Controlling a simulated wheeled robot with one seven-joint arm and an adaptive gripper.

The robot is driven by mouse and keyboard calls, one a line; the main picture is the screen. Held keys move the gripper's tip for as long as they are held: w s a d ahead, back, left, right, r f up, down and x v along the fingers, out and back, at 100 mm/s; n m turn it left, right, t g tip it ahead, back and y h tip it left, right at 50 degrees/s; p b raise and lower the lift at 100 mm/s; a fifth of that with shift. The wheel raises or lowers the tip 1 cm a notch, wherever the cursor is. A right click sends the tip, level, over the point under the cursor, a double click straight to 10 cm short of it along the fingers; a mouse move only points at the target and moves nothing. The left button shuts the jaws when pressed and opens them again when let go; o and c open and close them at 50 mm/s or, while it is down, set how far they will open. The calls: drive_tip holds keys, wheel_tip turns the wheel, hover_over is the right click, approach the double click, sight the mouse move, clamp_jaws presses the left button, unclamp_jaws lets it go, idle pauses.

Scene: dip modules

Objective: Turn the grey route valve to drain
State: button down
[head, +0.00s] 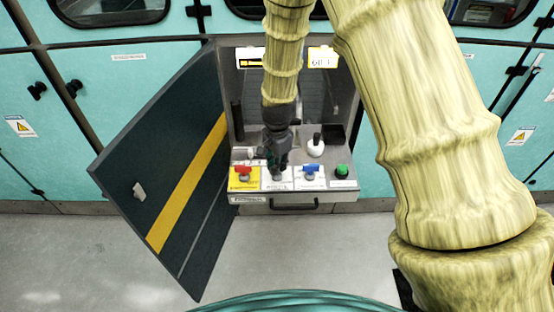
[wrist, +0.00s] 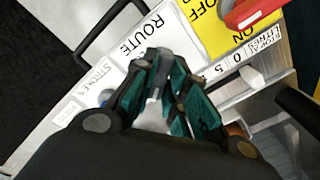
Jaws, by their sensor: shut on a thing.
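My gripper (head: 277,166) reaches down onto the panel (head: 250,205) inside the open cabinet. It also shows in the wrist view (wrist: 158,105), its teal-padded fingers closed around a light grey piece, the grey route valve (wrist: 153,113). Most of the valve is hidden by the fingers, so its position is hard to tell. The white ROUTE label (wrist: 138,32) lies beside the fingers. The drain marking cannot be read.
A red valve (head: 243,172) on a yellow ON/OFF plate stands left of my gripper. A blue valve (head: 311,168), a green button (head: 342,171) and a white-based knob (head: 316,146) are to the right. The dark cabinet door (head: 165,165) stands open at left.

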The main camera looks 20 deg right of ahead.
drive_tip(key=n+p, duration=0.2)
drive_tip(key=n, duration=0.3)
drive_tip(key=shift+r+n, duration=0.15)
drive_tip(key=shift+n, duration=0.15)
drive_tip(key=n+p, duration=0.2)
drive_tip(key=n, duration=0.3)
drive_tip(key=shift+n, duration=0.3)
drive_tip(key=c, duration=1.4)
unclamp_jaws()
drive_tip(key=shift+c, duration=0.2)
wheel_tip(320, 180, up, 12)
